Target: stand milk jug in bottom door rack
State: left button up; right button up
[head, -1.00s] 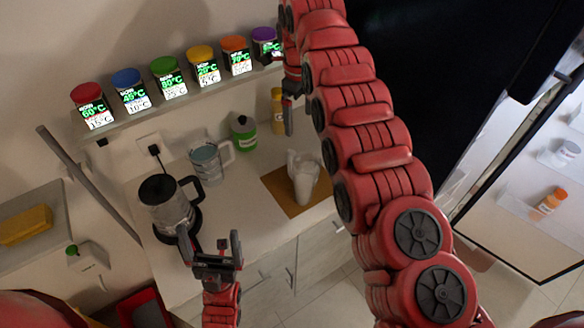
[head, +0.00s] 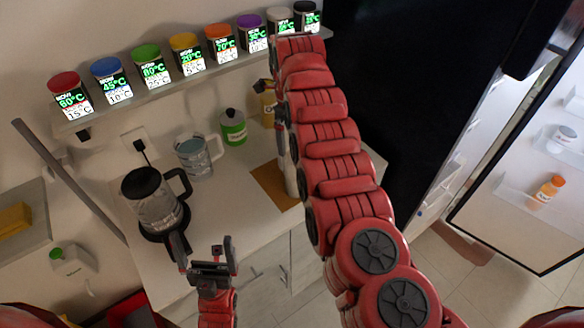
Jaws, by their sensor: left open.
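A white jug-like vessel (head: 292,182) stands on the brown board on the counter, mostly hidden behind my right arm. A white container with a green cap (head: 72,260) is at the lower left; I cannot tell which of the two is the milk jug. The open fridge door is at the right, and its lowest visible rack (head: 512,192) holds an orange bottle. My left gripper (head: 212,258) is open and empty in front of the counter, near the kettle. My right gripper (head: 281,125) is at the back of the counter, largely hidden by its own arm.
A kettle (head: 155,205), a glass pitcher (head: 194,158) and a green bottle (head: 233,128) stand on the counter. The fridge door rack above holds a white jar (head: 563,138). Floor (head: 465,265) shows clear before the door.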

aim_at(291, 150)
notch_tip(291, 150, down, 5)
jog(key=p, duration=0.3)
jog(key=shift+s+r, duration=0.15)
jog(key=shift+f, duration=0.25)
grip_shut()
